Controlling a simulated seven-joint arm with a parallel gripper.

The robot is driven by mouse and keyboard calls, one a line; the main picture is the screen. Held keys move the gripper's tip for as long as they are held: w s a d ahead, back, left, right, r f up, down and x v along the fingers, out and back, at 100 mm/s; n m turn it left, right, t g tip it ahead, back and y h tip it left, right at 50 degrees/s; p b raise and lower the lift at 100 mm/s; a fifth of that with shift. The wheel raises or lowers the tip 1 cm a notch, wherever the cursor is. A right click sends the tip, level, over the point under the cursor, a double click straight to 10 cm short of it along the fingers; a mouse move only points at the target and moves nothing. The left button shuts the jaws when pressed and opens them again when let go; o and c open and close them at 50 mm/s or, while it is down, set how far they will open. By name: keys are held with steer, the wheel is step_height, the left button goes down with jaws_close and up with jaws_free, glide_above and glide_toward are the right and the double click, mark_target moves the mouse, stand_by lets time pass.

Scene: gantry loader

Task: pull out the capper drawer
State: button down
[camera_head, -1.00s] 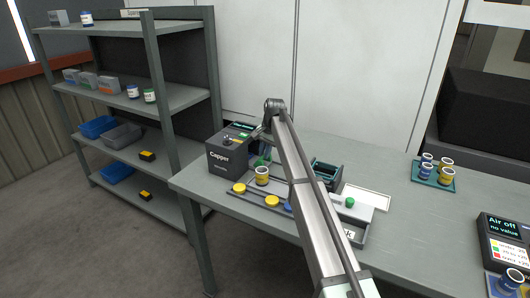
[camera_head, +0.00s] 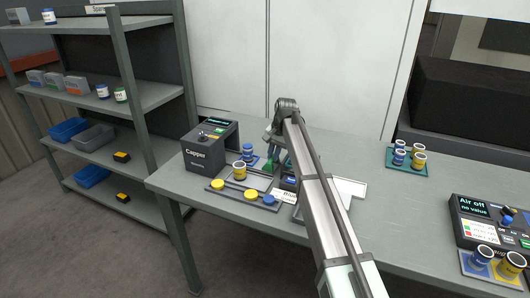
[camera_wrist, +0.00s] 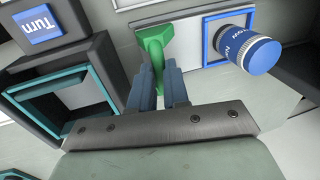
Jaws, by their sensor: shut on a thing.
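The dark grey capper (camera_head: 198,155) stands at the table's left end. Its drawer (camera_head: 258,163) sticks out from its right side, with a blue jar (camera_head: 248,152) on a blue pad. In the wrist view the blue jar (camera_wrist: 249,52) stands on its pad at the upper right, beside the green drawer handle (camera_wrist: 154,45). My gripper (camera_wrist: 157,72) is shut on that handle, its fingers either side of the stem. In the head view my gripper (camera_head: 272,150) is at the handle (camera_head: 268,167), partly hidden by my arm.
A box marked Turn (camera_wrist: 50,35) with a teal-rimmed opening is close left in the wrist view. A rack (camera_head: 410,160) and control panel (camera_head: 478,218) stand right.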

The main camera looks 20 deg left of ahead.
steer(key=shift+d, duration=0.3)
steer(key=c, duration=1.4)
jaws_free()
steer(key=shift+c, duration=0.2)
steer(key=o, duration=0.3)
steer(key=shift+o, duration=0.2)
steer(key=shift+a, duration=0.1)
steer(key=v, duration=1.4)
steer(key=shift+a, duration=0.15)
